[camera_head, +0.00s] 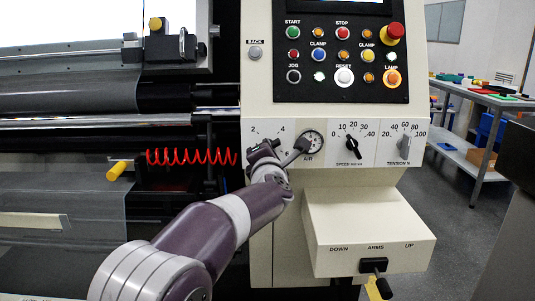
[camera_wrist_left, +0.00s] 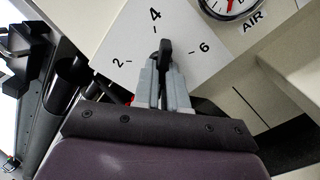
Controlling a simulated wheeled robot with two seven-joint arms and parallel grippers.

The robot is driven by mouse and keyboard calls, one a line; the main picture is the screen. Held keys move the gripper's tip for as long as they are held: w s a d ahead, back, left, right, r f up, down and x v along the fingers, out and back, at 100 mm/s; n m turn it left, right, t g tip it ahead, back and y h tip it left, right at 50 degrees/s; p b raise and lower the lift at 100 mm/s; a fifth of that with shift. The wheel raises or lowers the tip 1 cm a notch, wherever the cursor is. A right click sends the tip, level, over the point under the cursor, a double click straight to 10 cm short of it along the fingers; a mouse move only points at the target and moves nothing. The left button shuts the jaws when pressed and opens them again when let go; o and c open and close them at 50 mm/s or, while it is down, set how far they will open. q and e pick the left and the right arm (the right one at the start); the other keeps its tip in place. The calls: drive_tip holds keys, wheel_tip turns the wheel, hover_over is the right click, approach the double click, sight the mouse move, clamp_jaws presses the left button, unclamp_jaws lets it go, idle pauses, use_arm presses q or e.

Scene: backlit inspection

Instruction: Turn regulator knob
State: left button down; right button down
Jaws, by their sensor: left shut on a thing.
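The regulator knob (camera_wrist_left: 165,48) is small and black, on a white dial plate (camera_wrist_left: 125,35) marked 2, 4 and 6. In the left wrist view, its visible end points up, just right of the 4. My left gripper (camera_wrist_left: 163,68) is shut on the knob, its grey fingers at either side of it. In the head view, my left gripper (camera_head: 268,151) is at the dial plate (camera_head: 259,128) left of the AIR gauge (camera_head: 312,141) and hides the knob. My right gripper is in neither view.
SPEED knob (camera_head: 351,145) and TENSION knob (camera_head: 404,143) sit to the right on the same panel. Push buttons and a red mushroom button (camera_head: 393,31) are above. An ARMS box (camera_head: 368,225) juts out below. A red coiled hose (camera_head: 190,156) hangs to the left.

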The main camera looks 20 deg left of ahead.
use_arm(q)
drive_tip(key=shift+f, duration=0.15)
drive_tip(key=c, duration=1.2)
unclamp_jaws()
drive_tip(key=v, duration=1.2)
drive_tip(key=shift+s+d+p, duration=0.1)
drive_tip(key=shift+s+p, duration=0.2)
drive_tip(key=shift+s, duration=0.05)
